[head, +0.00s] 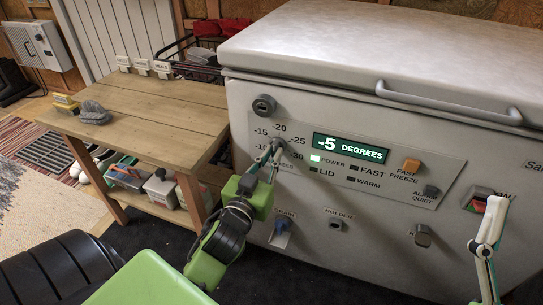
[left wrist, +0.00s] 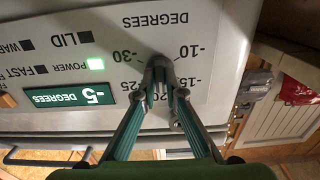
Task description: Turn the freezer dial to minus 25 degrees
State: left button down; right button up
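The white chest freezer (head: 385,240) has a control panel with a green display (head: 350,148) reading -5 DEGREES. The small grey dial (head: 279,144) sits left of the display, with -15, -20, -25 and -30 printed around it. It also shows in the left wrist view (left wrist: 158,66), where the picture is upside down and -10 is readable too. My left gripper (head: 270,154) has its fingertips closed in around the dial, seen in the left wrist view (left wrist: 165,88). The dial's pointer is hidden. Part of my right gripper (head: 486,245) shows at the lower right, away from the dial.
An orange fast-freeze button (head: 411,165), a grey alarm-quiet button (head: 430,191) and a red switch (head: 478,204) are right of the display. A wooden bench (head: 150,105) stands left of the freezer.

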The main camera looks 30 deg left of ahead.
jog(key=shift+w, duration=0.1)
